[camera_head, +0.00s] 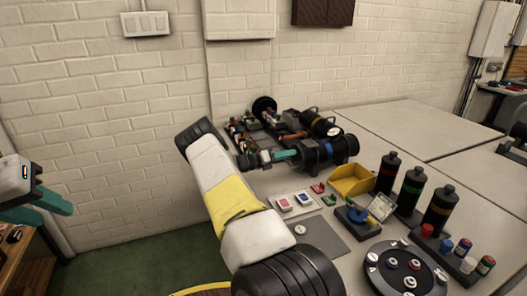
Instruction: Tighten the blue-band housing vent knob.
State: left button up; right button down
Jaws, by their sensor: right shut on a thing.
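The blue-band housing (327,149) is a black cylinder lying on its side on the table, with a blue ring around it. My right gripper (294,154) reaches its left end from the left, with teal fingers shut at that end. The vent knob is hidden by the fingers and too small to make out; the fingers appear shut on it. My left gripper (56,214) is at the far left, away from the table, with its teal fingers apart and empty.
In front are a yellow bin (352,181), several dark bottles (411,190), a round black tray (400,272) and a grey mat (322,238). The table's back right (390,118) is clear.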

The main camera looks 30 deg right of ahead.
dwell(0.5)
jog(key=c, duration=1.2)
grip_release()
jog(key=a, duration=0.7)
jog(key=shift+w+a, duration=0.4)
jog(key=shift+w, duration=0.05)
